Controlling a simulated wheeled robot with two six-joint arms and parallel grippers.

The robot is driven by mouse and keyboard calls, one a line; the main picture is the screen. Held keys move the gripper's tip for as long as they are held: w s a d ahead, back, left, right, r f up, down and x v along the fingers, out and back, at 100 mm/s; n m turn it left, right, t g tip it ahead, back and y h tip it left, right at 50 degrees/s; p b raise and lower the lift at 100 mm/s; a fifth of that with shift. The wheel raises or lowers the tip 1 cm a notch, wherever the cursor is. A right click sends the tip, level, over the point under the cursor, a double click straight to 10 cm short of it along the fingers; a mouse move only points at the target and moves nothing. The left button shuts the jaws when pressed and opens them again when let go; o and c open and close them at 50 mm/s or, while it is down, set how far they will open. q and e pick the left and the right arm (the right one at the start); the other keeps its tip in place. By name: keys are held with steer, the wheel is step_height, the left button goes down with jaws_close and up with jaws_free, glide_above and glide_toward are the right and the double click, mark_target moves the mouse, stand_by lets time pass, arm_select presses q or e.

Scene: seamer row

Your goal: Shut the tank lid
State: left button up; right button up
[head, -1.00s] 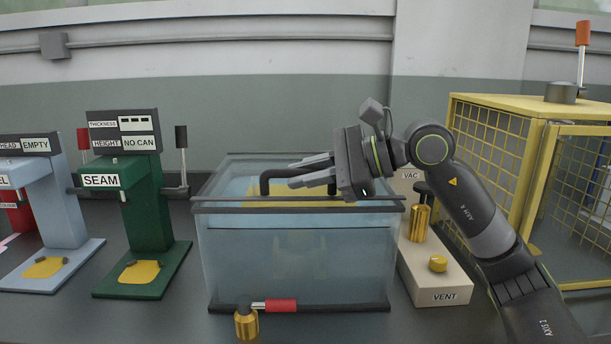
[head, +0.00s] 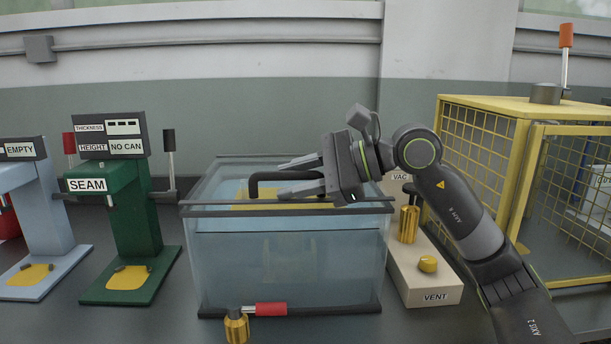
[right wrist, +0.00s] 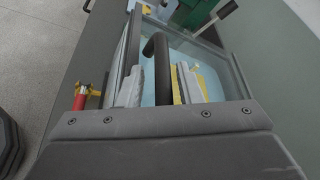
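The glass tank (head: 290,265) stands on the bench, with bluish water and something yellow inside. Its dark-framed lid edge (head: 285,210) runs along the top front; I cannot tell whether the lid is fully down. A black bent handle (head: 254,186) stands at the tank's top and also shows in the right wrist view (right wrist: 160,68). My right gripper (head: 300,178) is above the tank top, reaching left toward the handle. Its two fingers are apart with the handle between them, and a gap shows beside it in the right wrist view (right wrist: 160,88). My left gripper is not in view.
A green seamer (head: 125,225) and a pale blue machine (head: 40,235) stand to the left. A red-handled brass valve (head: 238,326) is at the tank's front. A beige vent box (head: 420,285) and a yellow mesh cage (head: 480,160) are to the right.

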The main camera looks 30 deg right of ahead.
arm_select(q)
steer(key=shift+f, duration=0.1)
